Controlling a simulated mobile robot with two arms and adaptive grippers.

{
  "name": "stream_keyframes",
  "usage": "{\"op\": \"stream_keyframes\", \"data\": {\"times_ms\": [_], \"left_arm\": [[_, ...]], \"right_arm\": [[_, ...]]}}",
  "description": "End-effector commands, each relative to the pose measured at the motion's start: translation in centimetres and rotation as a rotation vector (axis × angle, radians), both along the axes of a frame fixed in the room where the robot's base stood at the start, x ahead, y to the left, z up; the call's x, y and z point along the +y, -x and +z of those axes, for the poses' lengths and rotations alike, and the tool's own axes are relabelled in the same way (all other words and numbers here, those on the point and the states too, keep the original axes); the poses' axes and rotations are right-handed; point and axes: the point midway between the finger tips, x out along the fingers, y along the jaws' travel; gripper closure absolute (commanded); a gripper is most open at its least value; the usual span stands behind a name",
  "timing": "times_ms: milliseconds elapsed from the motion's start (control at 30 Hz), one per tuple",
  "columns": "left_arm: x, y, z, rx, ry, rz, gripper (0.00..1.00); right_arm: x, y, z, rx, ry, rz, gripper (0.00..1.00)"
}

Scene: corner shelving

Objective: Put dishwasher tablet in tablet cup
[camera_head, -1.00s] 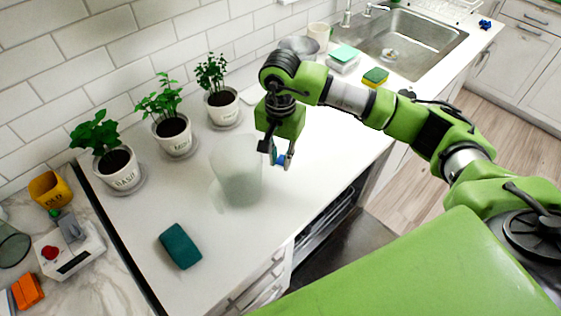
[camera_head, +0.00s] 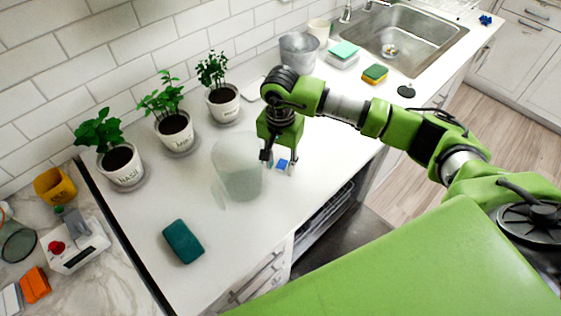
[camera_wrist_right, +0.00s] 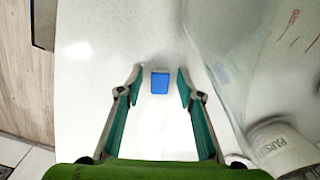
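The blue dishwasher tablet (camera_head: 282,163) lies on the white counter near its front edge. In the right wrist view the tablet (camera_wrist_right: 159,82) shows between my fingertips, with gaps on both sides. My right gripper (camera_head: 278,162) is open and points down over the tablet; the fingers (camera_wrist_right: 159,78) do not touch it. A large translucent frosted container (camera_head: 238,168) stands just left of the gripper. A grey cup-like vessel (camera_head: 298,52) and a pale cup (camera_head: 320,30) stand at the back; I cannot tell which is the tablet cup. My left gripper is out of view.
Potted herbs (camera_head: 174,128) line the wall. A teal sponge (camera_head: 183,241) lies at the front left. A green-yellow sponge (camera_head: 375,73) and a white box with a green top (camera_head: 343,52) lie near the sink (camera_head: 412,38). The counter right of my gripper is mostly clear.

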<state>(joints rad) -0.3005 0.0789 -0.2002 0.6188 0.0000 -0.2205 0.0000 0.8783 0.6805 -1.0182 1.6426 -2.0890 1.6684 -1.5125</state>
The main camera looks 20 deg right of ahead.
Motion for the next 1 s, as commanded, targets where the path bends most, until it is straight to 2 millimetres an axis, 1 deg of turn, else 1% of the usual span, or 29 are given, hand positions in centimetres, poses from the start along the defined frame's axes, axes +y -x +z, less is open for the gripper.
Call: {"op": "stream_keyframes", "data": {"times_ms": [100,200,267,367,500,700,833,1000], "left_arm": [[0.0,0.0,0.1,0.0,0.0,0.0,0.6],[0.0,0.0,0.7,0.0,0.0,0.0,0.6],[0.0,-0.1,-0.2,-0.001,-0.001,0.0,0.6],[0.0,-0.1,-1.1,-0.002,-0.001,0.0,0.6],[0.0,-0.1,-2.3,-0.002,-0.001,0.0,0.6],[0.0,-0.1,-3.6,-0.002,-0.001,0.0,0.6],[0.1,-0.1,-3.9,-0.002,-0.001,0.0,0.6],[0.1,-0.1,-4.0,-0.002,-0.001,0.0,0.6]], "right_arm": [[0.0,0.0,0.1,0.0,0.0,0.0,0.66],[0.0,0.0,0.6,0.001,-0.001,0.0,0.66],[0.0,-0.2,1.1,-0.005,0.0,0.0,0.66],[0.0,-0.2,2.8,-0.008,0.0,0.001,0.66],[0.0,-0.2,6.0,-0.008,0.0,0.001,0.66],[0.0,-0.1,10.0,-0.006,0.0,0.001,0.66],[0.0,0.0,11.5,-0.001,0.0,0.0,0.66],[0.0,0.0,12.3,0.0,0.0,0.0,0.66]]}}
